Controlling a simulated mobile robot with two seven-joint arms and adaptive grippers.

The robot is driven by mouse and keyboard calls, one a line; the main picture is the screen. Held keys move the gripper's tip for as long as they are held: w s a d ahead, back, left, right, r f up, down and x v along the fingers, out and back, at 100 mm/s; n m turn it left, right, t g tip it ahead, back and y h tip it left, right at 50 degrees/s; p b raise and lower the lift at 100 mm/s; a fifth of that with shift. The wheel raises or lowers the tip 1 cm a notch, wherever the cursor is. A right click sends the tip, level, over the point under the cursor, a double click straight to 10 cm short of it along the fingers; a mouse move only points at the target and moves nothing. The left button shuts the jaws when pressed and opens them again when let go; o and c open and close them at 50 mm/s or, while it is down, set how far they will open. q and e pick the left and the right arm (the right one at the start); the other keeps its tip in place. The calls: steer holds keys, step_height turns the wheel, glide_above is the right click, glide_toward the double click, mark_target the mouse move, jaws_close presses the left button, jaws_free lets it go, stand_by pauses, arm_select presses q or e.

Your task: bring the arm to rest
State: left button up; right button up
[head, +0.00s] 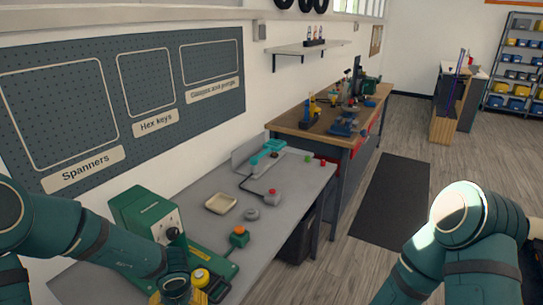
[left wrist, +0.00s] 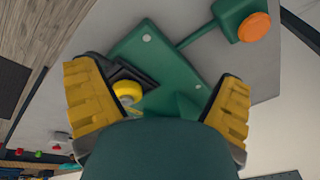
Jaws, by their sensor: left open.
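My left arm comes in from the left in the head view, over the near end of the grey bench (head: 300,180). Its gripper (head: 178,290) is low in the picture, beside a yellow-capped part (head: 200,277) of the green machine (head: 145,215). In the left wrist view the yellow fingers of the gripper (left wrist: 160,90) are spread apart. A yellow round part (left wrist: 128,92) on a green plate (left wrist: 150,48) shows between them; I see nothing gripped. My right arm (head: 460,225) is bent at the lower right of the head view, with its gripper out of frame.
An orange button on a green box (head: 239,236) stands close by on the bench. A cream tray (head: 220,203), a grey ring (head: 252,214) and a red-topped device (head: 272,196) lie farther along. A pegboard (head: 120,90) covers the wall. A dark mat (head: 392,200) lies on open floor.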

arm_select(q)
steer(key=d+f, duration=0.1)
steer(key=f, duration=0.1)
steer(key=s+d+f+t+h, duration=0.1)
steer(key=d+f, duration=0.1)
steer(key=s+d+f+t+b, duration=0.1)
steer(key=d+f, duration=0.1)
steer(key=f, duration=0.1)
steer(key=shift+d+f, duration=0.1)
steer(key=s+d+f+g+h, duration=0.1)
steer(key=s+d+f+h, duration=0.1)
steer(key=s+d, duration=0.2)
steer(key=s+d+f+h+b, duration=0.1)
steer(key=s+d+f+h, duration=0.1)
steer(key=s, duration=0.4)
steer(key=shift+d+f+g+h, duration=0.4)
steer(key=shift+d+f, duration=0.25)
steer(key=shift+d, duration=0.5)
